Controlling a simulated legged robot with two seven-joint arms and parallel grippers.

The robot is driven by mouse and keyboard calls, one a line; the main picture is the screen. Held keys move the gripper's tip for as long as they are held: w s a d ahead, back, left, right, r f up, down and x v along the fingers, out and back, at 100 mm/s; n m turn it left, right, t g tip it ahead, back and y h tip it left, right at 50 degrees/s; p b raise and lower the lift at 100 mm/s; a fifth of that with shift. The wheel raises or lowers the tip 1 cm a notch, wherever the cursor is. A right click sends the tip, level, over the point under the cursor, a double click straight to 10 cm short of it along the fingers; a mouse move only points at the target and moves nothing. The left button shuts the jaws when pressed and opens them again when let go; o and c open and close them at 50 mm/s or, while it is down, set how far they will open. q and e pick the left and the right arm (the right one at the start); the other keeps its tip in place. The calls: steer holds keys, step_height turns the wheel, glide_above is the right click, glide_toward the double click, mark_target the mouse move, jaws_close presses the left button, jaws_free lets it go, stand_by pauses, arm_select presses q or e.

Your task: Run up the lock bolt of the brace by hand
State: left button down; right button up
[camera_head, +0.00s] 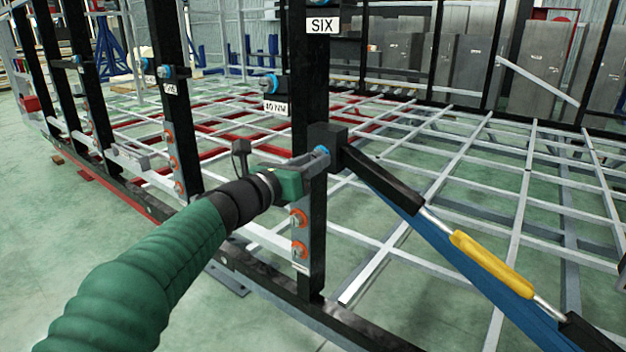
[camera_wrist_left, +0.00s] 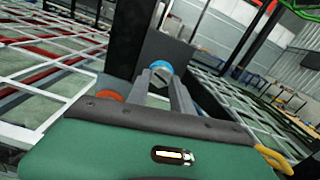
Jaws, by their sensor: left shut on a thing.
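The brace (camera_head: 490,263) runs from a black block (camera_head: 327,137) on the post marked SIX (camera_head: 308,75) down to the lower right. It has a black upper end, a yellow middle sleeve and silver rods. The lock bolt (camera_head: 321,151), with a blue head, sits at the block. My left gripper (camera_head: 318,158) reaches it from the left and is shut on it. In the left wrist view, the two grey fingers (camera_wrist_left: 163,84) are at the blue bolt head (camera_wrist_left: 160,67), which partly shows beyond the tips. My right gripper is not in view.
Orange-ringed bolts (camera_head: 299,233) sit on the post below my gripper. Another blue bolt (camera_head: 269,84) is above it. A blue beam (camera_head: 450,262) runs under the brace. The grey chassis grid (camera_head: 440,146) spreads behind, and open green floor (camera_head: 60,235) lies at left.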

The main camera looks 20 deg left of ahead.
arm_select(q)
steer(key=shift+w+a+f+m+b, duration=0.1)
steer(key=shift+f+m+b, duration=0.05)
steer(key=shift+m+b, duration=1.6)
steer(key=shift+a+f+m+b, duration=0.1)
steer(key=shift+m+b, duration=1.35)
steer(key=shift+m, duration=0.5)
steer(key=shift+d, duration=0.1)
steer(key=c, duration=1.1)
jaws_free()
steer(key=shift+r, duration=0.2)
steer(key=p+v, duration=0.2)
steer(key=v, duration=1.5)
steer(key=shift+p, duration=0.35)
